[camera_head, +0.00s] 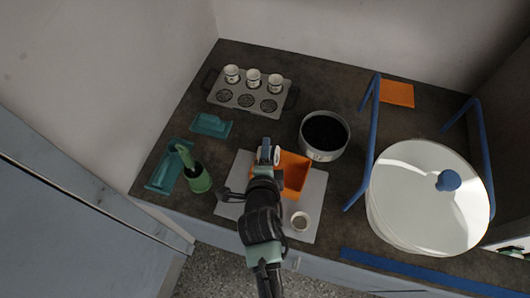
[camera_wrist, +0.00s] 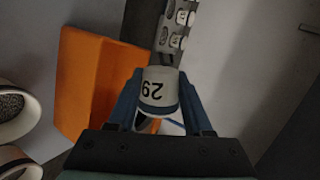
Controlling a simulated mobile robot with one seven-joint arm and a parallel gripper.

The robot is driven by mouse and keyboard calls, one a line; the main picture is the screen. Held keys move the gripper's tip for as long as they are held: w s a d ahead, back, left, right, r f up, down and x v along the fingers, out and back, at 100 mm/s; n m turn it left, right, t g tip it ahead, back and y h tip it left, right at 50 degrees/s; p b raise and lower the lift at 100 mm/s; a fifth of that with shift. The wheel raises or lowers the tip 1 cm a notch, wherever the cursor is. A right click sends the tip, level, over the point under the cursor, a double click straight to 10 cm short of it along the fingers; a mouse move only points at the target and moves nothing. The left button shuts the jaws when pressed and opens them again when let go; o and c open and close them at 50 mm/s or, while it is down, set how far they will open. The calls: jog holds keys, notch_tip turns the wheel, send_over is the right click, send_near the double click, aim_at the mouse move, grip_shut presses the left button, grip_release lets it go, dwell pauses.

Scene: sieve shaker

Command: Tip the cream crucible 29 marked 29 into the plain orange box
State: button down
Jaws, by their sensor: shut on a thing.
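The cream crucible 29 (camera_wrist: 159,88) is between the two blue fingers of my gripper (camera_wrist: 160,104) in the wrist view, its number 29 upside down there. My gripper is shut on it. In the head view my gripper (camera_head: 268,155) is over the left part of the plain orange box (camera_head: 295,172), and a pale round end of the crucible (camera_head: 276,155) shows beside the fingers. The crucible looks tilted onto its side. The orange box also shows left of the crucible in the wrist view (camera_wrist: 90,80). The inside of the crucible is hidden.
The box stands on a light grey mat (camera_head: 314,190) with a small round cup (camera_head: 300,220). A rack (camera_head: 250,97) holds several cream crucibles at the back. A big white lidded vessel (camera_head: 415,190) with blue bars is further right.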

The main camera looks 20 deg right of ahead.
jog(key=shift+s+d+r+m+t+y, duration=0.15)
jog(key=shift+m+t+y, duration=0.2)
jog(key=shift+m+y, duration=0.2)
jog(key=shift+s+d+f+m+t+y, duration=0.1)
jog(key=shift+d+m+t+y, duration=0.05)
jog(key=shift+m+t+y, duration=0.3)
jog(key=shift+d+m+b, duration=0.15)
jog(key=shift+m+b, duration=0.2)
jog(key=shift+m, duration=0.05)
jog(key=shift+r+m+y+b, duration=0.25)
jog(key=shift+m+y+b, duration=0.05)
jog(key=shift+r, duration=0.1)
jog(key=shift+r+p, duration=0.25)
jog(key=shift+p, duration=0.95)
jog(key=n+h+p, duration=0.1)
jog(key=p, duration=0.3)
jog(key=shift+w+n+g, duration=0.1)
jog(key=shift+n+g, duration=0.2)
jog(key=shift+w+a+f+n+h+p, duration=0.1)
jog(key=shift+a+f+n+h+p, duration=0.25)
jog(key=shift+n, duration=0.15)
jog(key=shift+g, duration=0.3)
